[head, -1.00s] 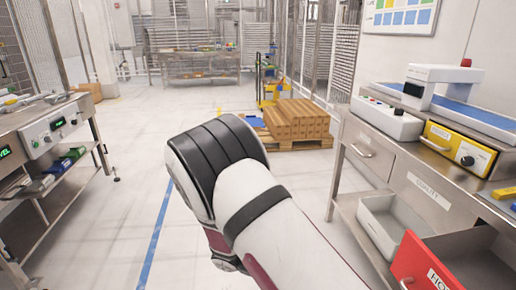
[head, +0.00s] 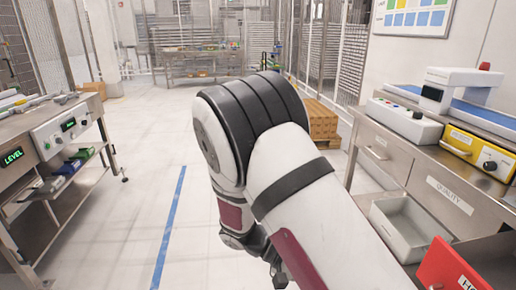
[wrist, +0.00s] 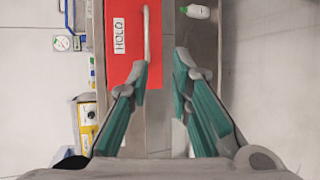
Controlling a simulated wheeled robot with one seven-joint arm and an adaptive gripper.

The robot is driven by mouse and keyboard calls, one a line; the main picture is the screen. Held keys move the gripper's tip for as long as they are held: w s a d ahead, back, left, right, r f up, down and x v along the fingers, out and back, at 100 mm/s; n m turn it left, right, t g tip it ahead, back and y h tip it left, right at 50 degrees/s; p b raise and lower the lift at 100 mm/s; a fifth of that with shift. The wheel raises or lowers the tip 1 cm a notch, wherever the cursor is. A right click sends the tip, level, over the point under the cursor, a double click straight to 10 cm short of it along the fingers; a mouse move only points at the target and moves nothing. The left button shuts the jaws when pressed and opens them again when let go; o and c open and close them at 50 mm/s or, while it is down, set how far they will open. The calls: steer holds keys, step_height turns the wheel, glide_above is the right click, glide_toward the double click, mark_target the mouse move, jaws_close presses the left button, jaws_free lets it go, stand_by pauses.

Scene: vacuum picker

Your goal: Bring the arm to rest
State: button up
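My arm (head: 290,175) fills the middle of the head view, its elbow raised and its lower part running down to the right. My gripper (wrist: 161,66) shows in the wrist view with two teal and grey fingers spread apart and nothing between them. The gripper points down beside the red drawer front marked HOLD (wrist: 119,50). The drawer's pale handle (wrist: 146,35) lies close to the left fingertip; whether they touch I cannot tell. In the head view the gripper's fingers are hidden.
The right bench (head: 395,150) has an open grey drawer (head: 408,232) and the red drawer (head: 452,268) pulled out near my arm. A left bench (head: 90,108) stands across the aisle. Boxes on a pallet (head: 322,120) are partly behind my arm. The floor with a blue line (head: 168,228) is clear.

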steer(key=s+d+r+t+y+p, duration=0.1)
steer(key=s+r+t+y+p, duration=0.2)
steer(key=s+r, duration=0.3)
steer(key=s+d+r+n+t+y+p, duration=0.1)
steer(key=s+r+t+y+p, duration=0.2)
steer(key=r, duration=1.4)
steer(key=s+r+n+t+y+p, duration=0.1)
steer(key=s+r+t+y+p, duration=0.2)
steer(key=s+r+y+p, duration=0.4)
steer(key=s+r+p, duration=0.1)
steer(key=s+r, duration=0.3)
steer(key=r, duration=0.1)
steer(key=shift+s+d+r, duration=0.15)
steer(key=shift+s+d, duration=0.1)
steer(key=shift+d, duration=0.15)
steer(key=shift+d, duration=0.15)
